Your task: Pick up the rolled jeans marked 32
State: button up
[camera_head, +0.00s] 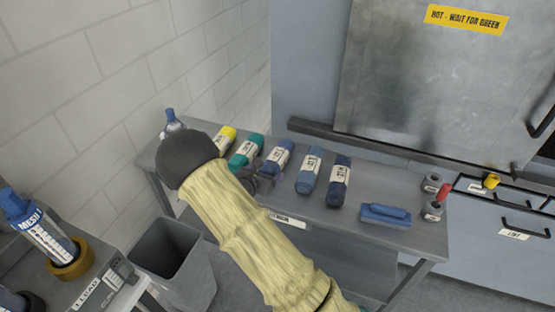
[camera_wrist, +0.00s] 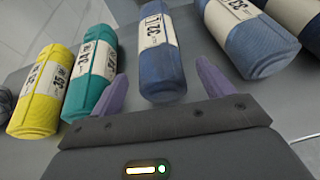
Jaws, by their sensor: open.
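Several rolled jeans lie side by side on the grey table, each with a white paper band. In the wrist view, a blue roll (camera_wrist: 162,75) lies ahead between the purple fingers of my gripper (camera_wrist: 160,70); its band seems to read 32. My gripper is open and empty, with the fingers either side of the roll's near end. Another blue roll (camera_wrist: 262,48) lies to its right, its marking tilted and hard to read. In the head view, the blue roll (camera_head: 279,157) shows just beyond my gripper (camera_head: 260,181), which my sleeved arm partly hides.
A teal roll (camera_wrist: 90,85) and a yellow roll (camera_wrist: 40,95) lie left; a dark blue roll (camera_head: 339,181) lies right. A blue brush-like block (camera_head: 385,215) sits farther right on the table (camera_head: 420,238). A grey bin (camera_head: 165,262) stands below left. The washer (camera_head: 400,80) rises behind.

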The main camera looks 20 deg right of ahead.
aim_at(269, 168)
jog(key=x, duration=0.4)
jog(key=shift+p, duration=0.4)
jog(key=shift+a, duration=0.1)
jog(key=shift+c, duration=0.4)
jog(key=c, duration=1.2)
jog(key=shift+r, duration=0.1)
notch_tip(269, 168, up, 10)
jog(key=shift+f+b, duration=0.1)
jog(key=shift+b, duration=0.65)
